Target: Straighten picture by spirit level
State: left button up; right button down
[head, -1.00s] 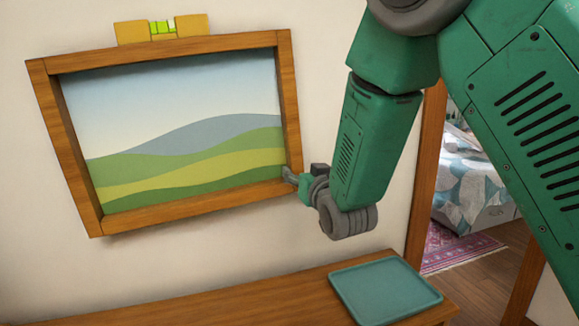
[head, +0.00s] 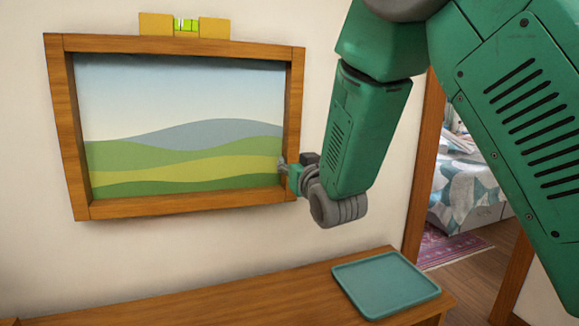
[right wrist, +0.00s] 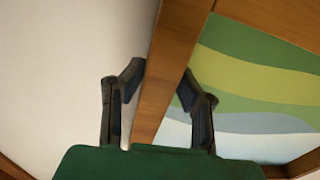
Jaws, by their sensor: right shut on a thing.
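The picture, a hilly landscape in a deep wooden frame (head: 180,205), hangs on the wall left of centre in the head view. Its top edge slopes slightly down to the right in that view. A yellow spirit level (head: 215,27) with a green vial sits on the top edge; its bubble is too small to read. My right gripper (head: 286,168) is at the lower right side of the frame. In the right wrist view its fingers (right wrist: 162,76) straddle the frame's side bar (right wrist: 184,35), shut on it. My left gripper is out of view.
A wooden surface (head: 240,305) runs below the picture, with an empty teal tray (head: 385,284) at its right end. A doorway on the right shows a bed (head: 465,190) and a pink rug (head: 450,245). The wall below the picture is bare.

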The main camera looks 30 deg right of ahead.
jog(key=shift+f+g, duration=0.3)
jog(key=shift+f, duration=0.2)
jog(key=c, duration=1.4)
grip_release()
jog(key=shift+s+d, duration=0.1)
jog(key=shift+d, duration=0.05)
jog(key=shift+c, duration=0.2)
jog(key=shift+o, duration=1.1)
jog(key=shift+d, duration=0.3)
jog(key=shift+a+r, duration=0.2)
jog(key=shift+s+a, duration=0.2)
jog(key=shift+a, duration=0.05)
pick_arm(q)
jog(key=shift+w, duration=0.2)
pick_arm(e)
jog(key=v, duration=0.6)
jog(key=shift+s, duration=0.35)
